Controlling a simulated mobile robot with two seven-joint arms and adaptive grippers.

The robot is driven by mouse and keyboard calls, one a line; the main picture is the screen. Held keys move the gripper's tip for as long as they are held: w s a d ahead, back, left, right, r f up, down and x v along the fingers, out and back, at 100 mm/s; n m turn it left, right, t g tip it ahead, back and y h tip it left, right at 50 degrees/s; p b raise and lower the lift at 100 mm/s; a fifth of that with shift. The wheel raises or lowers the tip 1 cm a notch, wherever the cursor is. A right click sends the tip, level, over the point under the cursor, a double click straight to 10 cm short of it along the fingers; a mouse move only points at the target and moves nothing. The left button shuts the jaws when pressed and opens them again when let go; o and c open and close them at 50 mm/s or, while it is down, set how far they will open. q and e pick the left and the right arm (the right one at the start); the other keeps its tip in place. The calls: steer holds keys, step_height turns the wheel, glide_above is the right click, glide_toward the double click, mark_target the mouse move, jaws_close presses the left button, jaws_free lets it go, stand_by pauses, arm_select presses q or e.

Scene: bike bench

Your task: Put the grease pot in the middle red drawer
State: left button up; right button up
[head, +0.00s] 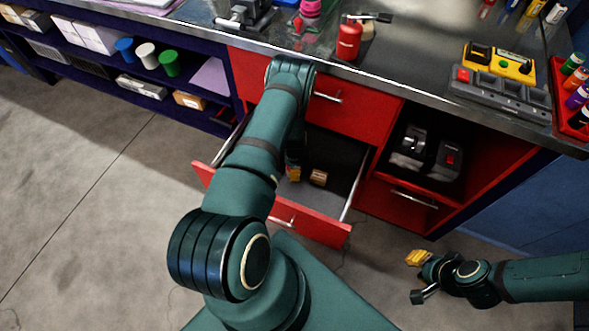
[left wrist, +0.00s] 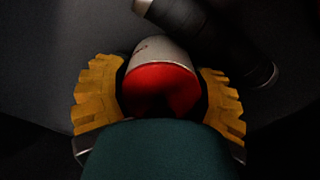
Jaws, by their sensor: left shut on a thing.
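The middle red drawer (head: 310,220) is pulled open below a shut red drawer. My left arm reaches down into it, and my left gripper (head: 293,172) is low inside, mostly hidden by the arm. In the left wrist view, the yellow fingers of my left gripper (left wrist: 160,98) are shut on the grease pot (left wrist: 160,85), a red and pale grey round thing. The dark drawer floor lies behind it. In the head view I cannot make out the pot clearly. My right gripper (head: 419,278) is open and empty over the floor at the right.
A small brown object (head: 318,178) lies in the drawer beside my left gripper. An open red compartment (head: 470,185) holds dark tools at the right.

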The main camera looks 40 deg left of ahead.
arm_select(q)
steer(key=shift+r, duration=0.15)
steer(key=o, duration=1.4)
step_height(320, 180, up, 12)
steer(key=p, duration=0.3)
steer(key=s+d+r+n+h, duration=0.1)
steer(key=s+d+r+n, duration=0.2)
steer(key=d, duration=0.7)
steer(key=s+d+r+n+t+h, duration=0.1)
steer(key=s+d+r+n, duration=0.3)
steer(key=d, duration=0.6)
steer(key=s+d+r+n+h, duration=0.1)
steer(key=s+d+r+n, duration=0.2)
steer(key=d+r, duration=0.4)
steer(key=shift+s+d+n+t+h, duration=0.15)
steer(key=shift+s+d+n+h, duration=0.1)
steer(key=shift+d, duration=0.6)
steer(key=shift+s+d+n+t+h, duration=0.15)
steer(key=shift+d+n, duration=0.1)
steer(key=shift+d, duration=0.55)
